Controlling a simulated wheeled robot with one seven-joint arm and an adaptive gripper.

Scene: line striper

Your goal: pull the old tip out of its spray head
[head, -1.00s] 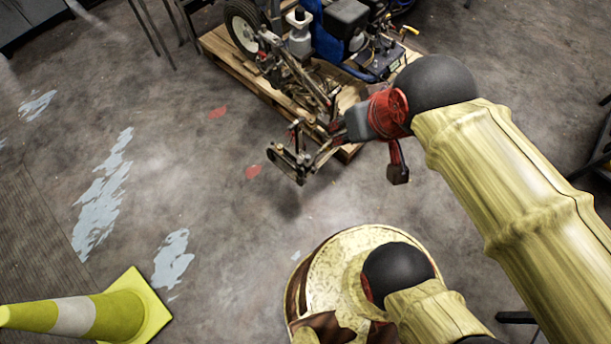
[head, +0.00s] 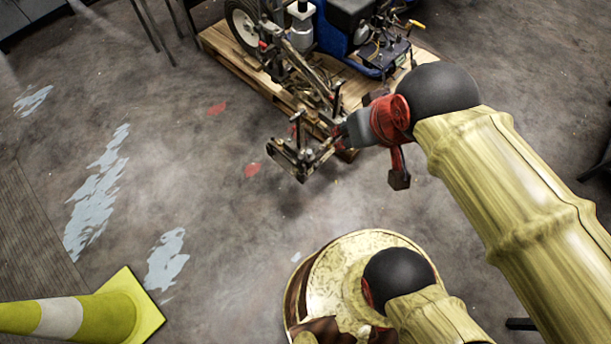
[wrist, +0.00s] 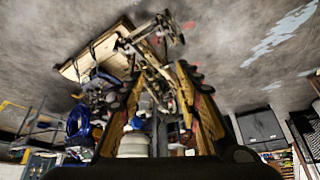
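The line striper (head: 330,45) stands on a wooden pallet (head: 250,75) at the top of the head view. Its spray arm (head: 300,158) reaches out past the pallet's front corner. My gripper (head: 338,132) is close to this arm on its right side, overlapping it in the head view. In the wrist view the two fingers of my gripper (wrist: 160,76) are spread apart, with striper parts (wrist: 150,62) seen beyond and between them. Nothing is clearly held. The spray head and the old tip are too small and cluttered to tell apart, and I cannot tell whether a finger touches anything.
The concrete floor left of the striper is open, with pale paint patches (head: 95,205) and small red marks (head: 252,169). Shelving (wrist: 40,125) shows in the wrist view.

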